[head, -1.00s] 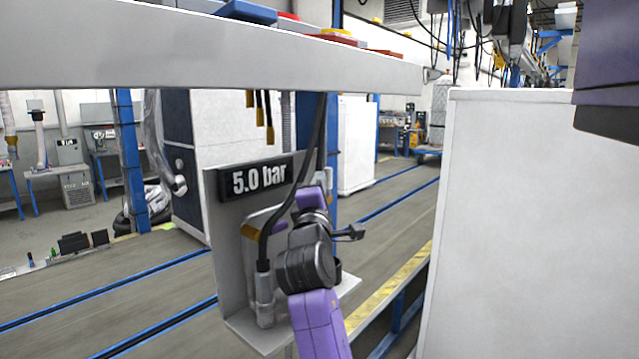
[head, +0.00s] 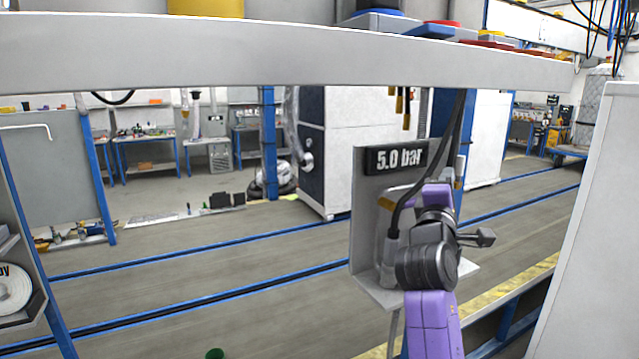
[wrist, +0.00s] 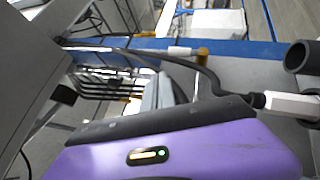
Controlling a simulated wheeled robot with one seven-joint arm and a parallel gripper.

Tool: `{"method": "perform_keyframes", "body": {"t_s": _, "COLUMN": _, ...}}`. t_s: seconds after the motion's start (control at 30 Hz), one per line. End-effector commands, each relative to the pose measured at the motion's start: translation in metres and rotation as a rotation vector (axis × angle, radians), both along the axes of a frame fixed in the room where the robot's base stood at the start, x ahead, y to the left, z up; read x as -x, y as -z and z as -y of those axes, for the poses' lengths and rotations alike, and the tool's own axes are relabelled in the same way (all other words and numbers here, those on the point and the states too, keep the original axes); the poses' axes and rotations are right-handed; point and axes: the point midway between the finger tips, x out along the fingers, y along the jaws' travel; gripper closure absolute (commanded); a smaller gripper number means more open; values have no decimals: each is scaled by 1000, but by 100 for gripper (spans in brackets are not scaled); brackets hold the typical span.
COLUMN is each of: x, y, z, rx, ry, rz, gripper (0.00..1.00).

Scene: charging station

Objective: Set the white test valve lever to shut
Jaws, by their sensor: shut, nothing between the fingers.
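A grey test stand (head: 368,165) with a black "5.0 bar" display (head: 395,160) stands right of centre in the head view. My arm covers much of its front, and I cannot make out the white lever there. A black hose runs down to a fitting on the stand; in the wrist view a black hose ends in a white hexagonal fitting (wrist: 292,104) at the right. My gripper (wrist: 165,90) shows in the wrist view as grey fingers beyond the purple hand, shut and empty. Whether it touches anything on the stand cannot be told.
A long white beam (head: 280,55) crosses above the stand, with gold-tipped cables (head: 406,108) hanging from it. A white cabinet (head: 590,230) stands close on the right. A shelf with a tape roll (head: 12,288) is at the left edge. The floor left of the stand is open.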

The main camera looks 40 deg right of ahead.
Motion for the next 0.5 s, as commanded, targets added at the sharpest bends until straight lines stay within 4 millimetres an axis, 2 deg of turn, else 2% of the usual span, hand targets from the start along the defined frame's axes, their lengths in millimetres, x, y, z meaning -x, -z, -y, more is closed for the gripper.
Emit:
{"method": "perform_keyframes", "body": {"t_s": 0.17, "x": 0, "y": 0, "z": 0, "rx": -4, "ry": -3, "rz": 10, "gripper": 100}}
{"method": "perform_keyframes", "body": {"t_s": 0.3, "x": -4, "y": -6, "z": -4, "rx": -12, "ry": -57, "rz": 99, "gripper": 100}}
{"method": "perform_keyframes", "body": {"t_s": 0.43, "x": -13, "y": -27, "z": -21, "rx": -19, "ry": -199, "rz": 280, "gripper": 100}}
{"method": "perform_keyframes", "body": {"t_s": 0.5, "x": -17, "y": -23, "z": -36, "rx": -43, "ry": -300, "rz": 369, "gripper": 100}}
